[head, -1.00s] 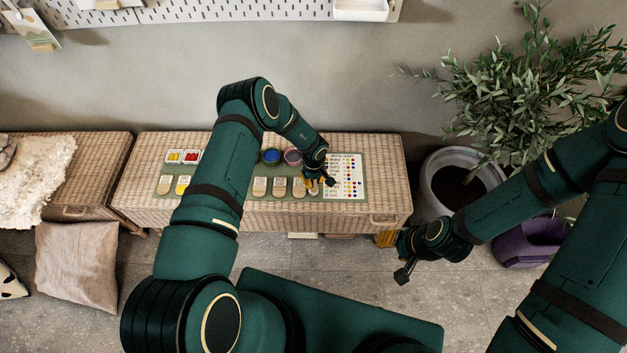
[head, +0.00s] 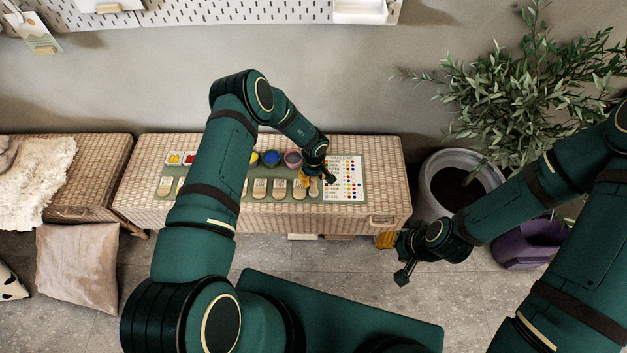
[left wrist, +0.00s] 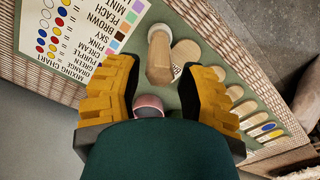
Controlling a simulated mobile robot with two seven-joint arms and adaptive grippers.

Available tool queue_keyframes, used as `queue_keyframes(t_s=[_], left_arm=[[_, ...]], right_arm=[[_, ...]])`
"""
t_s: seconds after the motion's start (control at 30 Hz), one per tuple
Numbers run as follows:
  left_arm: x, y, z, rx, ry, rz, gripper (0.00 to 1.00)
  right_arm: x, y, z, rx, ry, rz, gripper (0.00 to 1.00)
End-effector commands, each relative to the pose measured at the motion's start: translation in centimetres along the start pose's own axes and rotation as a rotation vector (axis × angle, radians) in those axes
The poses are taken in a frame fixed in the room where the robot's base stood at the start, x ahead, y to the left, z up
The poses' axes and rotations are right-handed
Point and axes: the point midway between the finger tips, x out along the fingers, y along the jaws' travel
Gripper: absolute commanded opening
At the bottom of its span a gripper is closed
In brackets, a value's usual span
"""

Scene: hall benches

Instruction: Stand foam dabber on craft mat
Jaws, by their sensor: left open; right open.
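The foam dabber (left wrist: 159,58), a pale wooden piece with a whitish end, shows in the left wrist view between and just beyond my left fingertips. It lies over or stands on the green craft mat (left wrist: 184,18); I cannot tell which. My left gripper (left wrist: 160,85) is open, with yellow fingers on either side and a gap to the dabber. In the head view my left gripper (head: 317,179) is low over the right part of the mat, by the printed chart, and hides the dabber's outline. My right gripper (head: 404,274) is open and empty in front of the bench.
On the wicker bench (head: 390,180) are a mixing chart (head: 343,178), a blue paint pot (head: 271,158), a pink pot (head: 293,158) and several wooden rounded tags (head: 279,188). A potted plant (head: 462,188) stands right of the bench.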

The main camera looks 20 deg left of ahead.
Motion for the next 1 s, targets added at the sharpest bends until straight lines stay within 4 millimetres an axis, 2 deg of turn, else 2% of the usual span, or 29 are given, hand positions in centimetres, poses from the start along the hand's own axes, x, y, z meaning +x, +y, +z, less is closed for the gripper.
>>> queue_keyframes(t_s=[0.03,0.1,0.4,0.6,0.77,1.0], left_arm=[[-1.5,0.0,-0.1,0.000,0.001,0.002,0.39],[-3.1,0.0,-0.1,-0.001,0.000,0.002,0.39],[-8.1,0.0,0.0,0.000,-0.001,0.001,0.39],[-9.4,-0.2,0.1,0.005,0.006,-0.003,0.39],[-9.9,-1.3,0.4,0.059,0.073,-0.010,0.39],[-11.6,-3.5,2.8,0.221,0.209,0.047,0.39]], right_arm=[[-0.5,-0.2,0.0,0.000,-0.002,0.000,0.47],[-0.8,-0.3,0.1,0.000,-0.003,0.000,0.47],[-1.8,-0.7,0.2,0.001,-0.009,-0.001,0.47],[-2.0,-0.7,0.2,0.001,-0.011,-0.001,0.47],[-2.0,-0.7,0.2,0.001,-0.011,-0.001,0.47],[-2.0,-0.7,0.2,0.001,-0.011,-0.001,0.47]])
